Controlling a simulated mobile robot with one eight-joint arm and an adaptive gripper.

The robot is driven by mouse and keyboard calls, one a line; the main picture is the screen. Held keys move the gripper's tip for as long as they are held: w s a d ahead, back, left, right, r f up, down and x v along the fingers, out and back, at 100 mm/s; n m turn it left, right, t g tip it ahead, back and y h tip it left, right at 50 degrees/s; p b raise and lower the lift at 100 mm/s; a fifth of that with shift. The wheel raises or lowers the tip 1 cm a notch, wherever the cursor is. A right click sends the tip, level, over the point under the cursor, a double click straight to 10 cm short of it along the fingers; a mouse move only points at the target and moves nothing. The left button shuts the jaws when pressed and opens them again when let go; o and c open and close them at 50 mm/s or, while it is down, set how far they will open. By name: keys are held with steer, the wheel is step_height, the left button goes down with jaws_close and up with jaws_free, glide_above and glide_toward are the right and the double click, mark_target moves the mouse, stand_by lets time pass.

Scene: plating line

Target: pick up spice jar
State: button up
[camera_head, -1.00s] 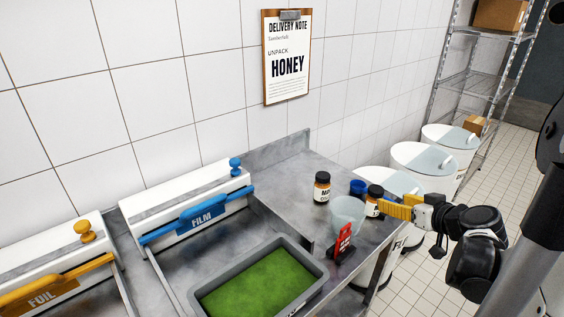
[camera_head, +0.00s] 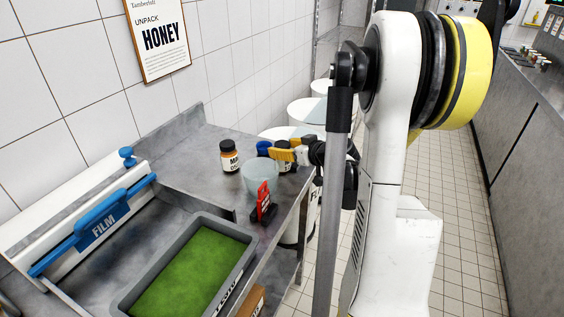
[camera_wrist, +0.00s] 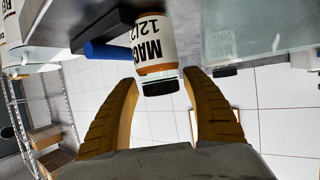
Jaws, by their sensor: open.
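A spice jar (camera_wrist: 155,48) with a white label reading "MAC" and a dark lid is in the middle of the wrist view, which is upside down. My gripper (camera_wrist: 162,78) is open, its yellow fingers on either side of the jar's lid end. A clear gap shows on the left; contact on the right cannot be told. In the head view my gripper (camera_head: 276,154) partly hides this jar (camera_head: 285,168) near the table's right edge. A similar jar (camera_head: 230,157) with a black lid stands upright further left.
A translucent cup (camera_head: 260,174) stands close beside the gripper, with a blue object (camera_head: 264,148) behind it. A red stand (camera_head: 263,203) is in front. A grey tray of green (camera_head: 243,262) and a blue film dispenser (camera_head: 103,225) lie nearer. White drums (camera_head: 308,110) stand beyond the table.

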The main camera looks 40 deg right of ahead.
steer(key=shift+w+f, duration=0.2)
steer(key=shift+w, duration=0.2)
steer(key=shift+r, duration=0.1)
steer(key=c, duration=1.2)
steer(key=shift+r, duration=0.1)
